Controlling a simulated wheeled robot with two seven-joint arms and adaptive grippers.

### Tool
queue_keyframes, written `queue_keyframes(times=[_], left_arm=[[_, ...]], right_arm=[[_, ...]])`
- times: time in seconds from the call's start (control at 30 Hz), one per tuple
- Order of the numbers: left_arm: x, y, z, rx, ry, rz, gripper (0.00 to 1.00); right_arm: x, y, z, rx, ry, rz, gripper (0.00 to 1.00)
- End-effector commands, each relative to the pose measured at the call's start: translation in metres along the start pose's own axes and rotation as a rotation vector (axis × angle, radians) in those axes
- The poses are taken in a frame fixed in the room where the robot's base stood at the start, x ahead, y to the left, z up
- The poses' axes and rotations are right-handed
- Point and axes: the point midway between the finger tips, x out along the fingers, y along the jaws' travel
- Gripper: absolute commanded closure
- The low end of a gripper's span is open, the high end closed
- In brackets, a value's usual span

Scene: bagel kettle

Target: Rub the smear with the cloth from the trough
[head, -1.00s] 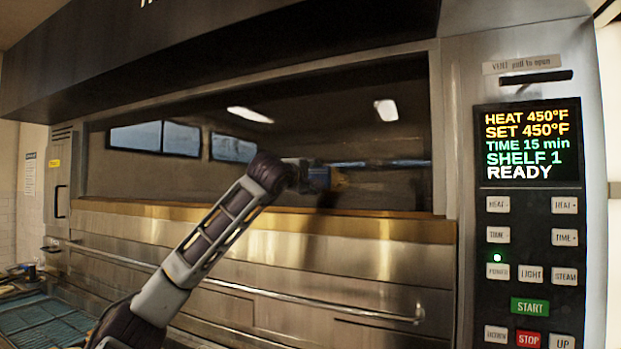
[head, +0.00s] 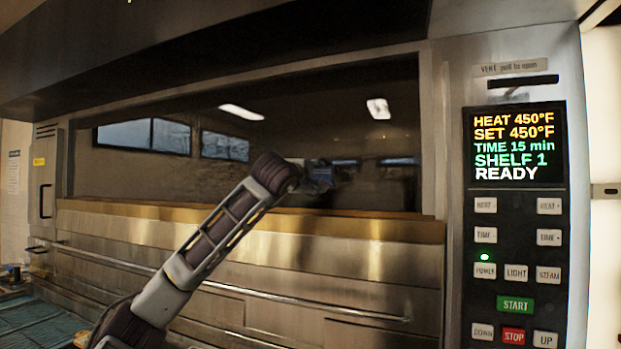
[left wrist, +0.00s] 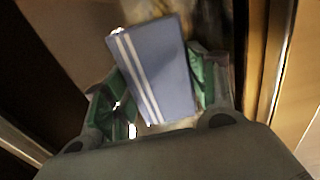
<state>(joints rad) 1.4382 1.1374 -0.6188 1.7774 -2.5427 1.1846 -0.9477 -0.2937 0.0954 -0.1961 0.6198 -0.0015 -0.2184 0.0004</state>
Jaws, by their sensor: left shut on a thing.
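My left gripper (head: 312,177) is raised in front of the dark oven window. It is shut on a folded blue cloth (head: 323,175) beside the glass; I cannot tell whether the cloth touches it. In the left wrist view the cloth (left wrist: 158,70) is flat and stiff-looking, with two white stripes, between the green-padded fingers. A blurred yellowish-brown patch (left wrist: 207,22), perhaps the smear, shows beyond the cloth's far edge there. In the head view I cannot make out the smear. The trough is not recognisable, and my right gripper is not in view.
The oven window (head: 240,180) sits above a brass-coloured ledge (head: 370,228) and a long handle rail (head: 290,301). A control panel (head: 515,250) with a lit display stands at the right. A blue-green slatted surface (head: 35,325) lies at lower left.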

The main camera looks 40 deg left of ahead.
Motion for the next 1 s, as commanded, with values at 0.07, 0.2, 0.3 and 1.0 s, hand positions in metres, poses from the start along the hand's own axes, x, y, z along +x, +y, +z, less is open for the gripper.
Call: queue_keyframes(times=[0.07,0.2,0.3,1.0], left_arm=[[0.000,0.000,0.000,0.000,0.000,0.000,0.62],[0.000,0.000,0.000,0.000,0.000,0.000,0.62],[0.000,0.000,0.001,0.000,0.000,0.000,0.62],[0.003,0.001,0.035,-0.001,-0.001,0.000,0.62]], right_arm=[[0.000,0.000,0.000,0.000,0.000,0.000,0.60],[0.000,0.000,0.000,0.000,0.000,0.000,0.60],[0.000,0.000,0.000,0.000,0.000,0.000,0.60],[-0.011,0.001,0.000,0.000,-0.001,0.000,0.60]])
